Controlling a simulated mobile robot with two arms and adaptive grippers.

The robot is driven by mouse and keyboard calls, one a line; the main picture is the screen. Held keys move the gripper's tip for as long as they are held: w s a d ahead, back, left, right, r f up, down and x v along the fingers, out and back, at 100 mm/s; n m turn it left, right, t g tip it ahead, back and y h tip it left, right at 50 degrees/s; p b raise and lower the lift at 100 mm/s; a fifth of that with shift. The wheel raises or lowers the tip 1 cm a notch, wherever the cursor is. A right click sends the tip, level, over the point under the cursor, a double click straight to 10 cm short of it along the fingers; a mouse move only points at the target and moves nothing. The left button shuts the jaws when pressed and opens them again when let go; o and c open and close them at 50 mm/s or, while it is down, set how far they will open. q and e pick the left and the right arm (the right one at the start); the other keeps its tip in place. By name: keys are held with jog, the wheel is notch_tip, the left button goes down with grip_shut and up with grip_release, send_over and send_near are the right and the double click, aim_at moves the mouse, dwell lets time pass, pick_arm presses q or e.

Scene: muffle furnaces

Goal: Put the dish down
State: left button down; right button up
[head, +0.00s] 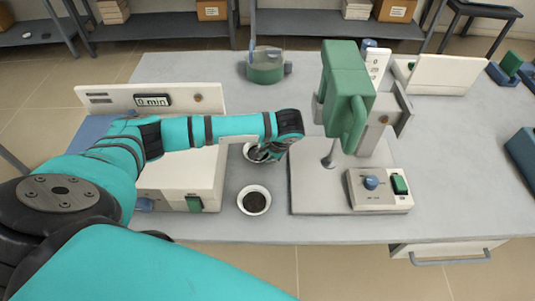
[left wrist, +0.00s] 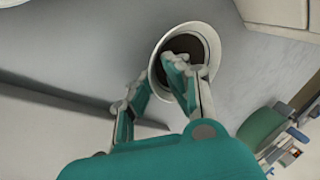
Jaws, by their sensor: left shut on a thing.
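A white round dish with dark contents (head: 248,152) is partly hidden behind my left gripper (head: 262,154) in the head view. In the left wrist view the same dish (left wrist: 212,42) shows its rim and dark inside. My left gripper (left wrist: 163,74) is shut on its rim, with one finger over the inside and the other outside. I cannot tell whether the dish touches the table. A second white dish with dark contents (head: 254,212) stands on the table nearer the front edge. My right gripper is not in view.
A white furnace with a "0 min" display (head: 152,101) is at left, under my arm. A green and white stand device (head: 346,95) is close at right. A green round-based object (head: 265,68) stands behind. The grey table (head: 462,150) has free room at right.

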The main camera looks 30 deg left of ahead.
pick_arm(q)
jog(key=shift+f, duration=0.2)
jog(key=c, duration=1.6)
grip_release()
jog(key=shift+c, duration=0.2)
jog(key=v, duration=1.2)
jog(key=shift+r, duration=0.15)
